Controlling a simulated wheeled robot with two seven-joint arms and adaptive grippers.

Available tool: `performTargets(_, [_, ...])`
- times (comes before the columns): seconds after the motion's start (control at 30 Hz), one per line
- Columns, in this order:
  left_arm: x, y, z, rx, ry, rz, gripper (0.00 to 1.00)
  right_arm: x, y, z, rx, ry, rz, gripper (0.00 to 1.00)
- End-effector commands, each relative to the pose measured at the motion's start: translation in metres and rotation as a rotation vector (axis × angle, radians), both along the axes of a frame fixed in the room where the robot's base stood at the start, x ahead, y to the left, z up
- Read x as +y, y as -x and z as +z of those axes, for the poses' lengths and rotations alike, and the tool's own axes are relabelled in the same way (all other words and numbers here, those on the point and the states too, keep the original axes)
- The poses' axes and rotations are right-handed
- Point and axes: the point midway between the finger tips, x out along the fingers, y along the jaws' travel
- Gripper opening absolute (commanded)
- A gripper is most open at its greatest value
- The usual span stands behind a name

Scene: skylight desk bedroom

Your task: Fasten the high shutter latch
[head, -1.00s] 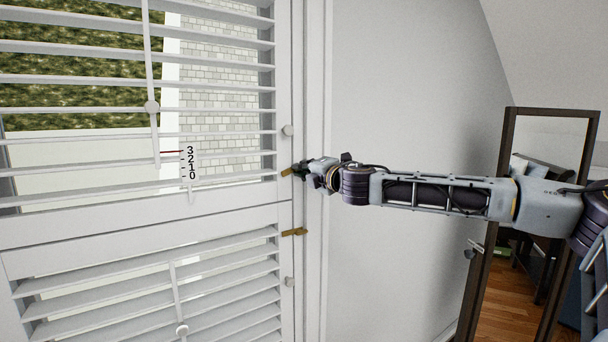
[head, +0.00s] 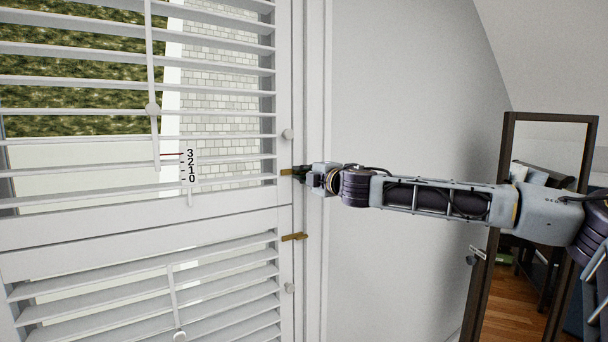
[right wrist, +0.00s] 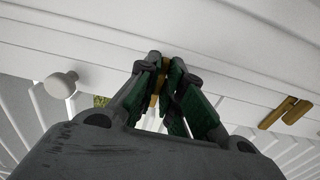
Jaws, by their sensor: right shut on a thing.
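The high shutter latch (head: 286,172) is a small brass bar on the right edge of the upper shutter panel (head: 150,225). It points left, about level, across the panel's edge. My right gripper (head: 300,173) reaches it from the right and is shut on it. In the right wrist view the latch (right wrist: 157,92) shows as a brass strip between the green finger pads of the gripper (right wrist: 163,85), which cover part of it. A second, lower brass latch (head: 294,237) sits below it, and also shows in the right wrist view (right wrist: 285,112). My left gripper is not in view.
A white knob (head: 288,134) sticks out above the high latch. A dark-framed mirror (head: 545,150) stands at the right. The wall between is bare.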

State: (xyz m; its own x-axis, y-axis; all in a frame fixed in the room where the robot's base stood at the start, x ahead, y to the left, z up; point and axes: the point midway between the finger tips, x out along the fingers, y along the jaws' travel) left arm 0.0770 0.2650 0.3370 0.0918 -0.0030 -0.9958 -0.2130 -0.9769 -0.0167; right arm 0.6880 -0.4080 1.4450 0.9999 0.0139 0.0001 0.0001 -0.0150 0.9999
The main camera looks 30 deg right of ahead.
Motion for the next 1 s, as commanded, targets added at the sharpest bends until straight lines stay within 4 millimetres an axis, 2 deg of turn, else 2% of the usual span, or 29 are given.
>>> performTargets(0.03, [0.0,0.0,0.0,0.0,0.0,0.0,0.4,-0.001,0.0,-0.001,0.001,-0.002,-0.001,0.13])
performTargets(0.17, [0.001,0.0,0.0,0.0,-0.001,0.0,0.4,0.0,0.0,0.0,0.001,-0.002,-0.001,0.29])
performTargets(0.2, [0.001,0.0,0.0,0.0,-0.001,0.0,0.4,0.0,0.0,0.0,0.001,-0.001,-0.001,0.3])
performTargets(0.67, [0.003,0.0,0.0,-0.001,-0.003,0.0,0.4,-0.001,0.002,0.0,0.0,0.0,-0.001,0.3])
performTargets(1.0, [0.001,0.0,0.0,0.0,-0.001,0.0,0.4,-0.002,0.013,0.001,-0.001,-0.002,-0.002,0.3])
